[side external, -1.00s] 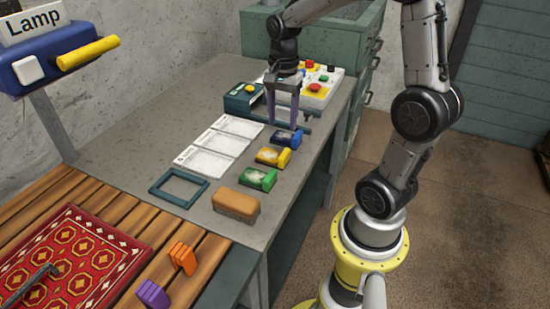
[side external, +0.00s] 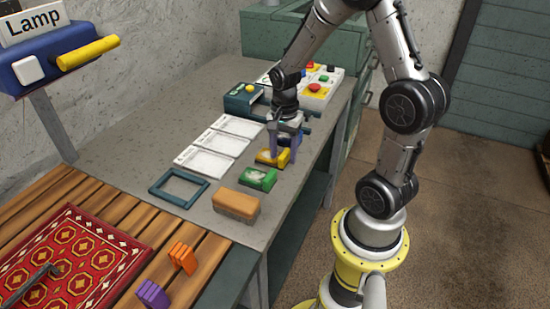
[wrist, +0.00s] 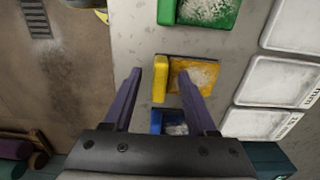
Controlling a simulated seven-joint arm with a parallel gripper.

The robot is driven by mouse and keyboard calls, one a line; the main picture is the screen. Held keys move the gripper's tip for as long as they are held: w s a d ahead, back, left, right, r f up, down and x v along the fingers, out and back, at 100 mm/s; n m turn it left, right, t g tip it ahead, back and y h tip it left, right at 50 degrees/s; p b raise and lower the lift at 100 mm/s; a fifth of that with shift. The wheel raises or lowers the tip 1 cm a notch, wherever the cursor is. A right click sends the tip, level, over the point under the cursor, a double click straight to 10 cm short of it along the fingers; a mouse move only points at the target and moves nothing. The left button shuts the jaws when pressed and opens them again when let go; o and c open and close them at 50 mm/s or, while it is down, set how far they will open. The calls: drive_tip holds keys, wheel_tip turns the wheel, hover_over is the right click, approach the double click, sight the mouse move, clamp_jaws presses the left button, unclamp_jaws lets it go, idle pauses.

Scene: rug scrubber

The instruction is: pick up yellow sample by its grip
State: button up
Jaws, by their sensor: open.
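The yellow sample (side external: 266,158) lies on the grey bench between the green sample (side external: 258,179) and the blue sample. In the wrist view, its plain yellow grip (wrist: 160,78) is a raised bar on the left, and its smudged flat face (wrist: 194,76) extends right. My gripper (side external: 284,154) is open and points down over the yellow sample. In the wrist view its purple fingers (wrist: 160,76) appear on either side of the grip, the right one overlapping the flat face. Contact cannot be told. The blue sample (wrist: 172,122) is partly hidden by the right finger.
White cards (side external: 212,151) lie in a row beside the samples. A brown sponge-like block (side external: 236,204) and a teal frame (side external: 179,188) lie nearer the camera. A dark teal box (side external: 243,100) and a button panel (side external: 320,88) stand farther back.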

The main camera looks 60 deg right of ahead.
drive_tip(key=shift+c, duration=0.3)
clamp_jaws()
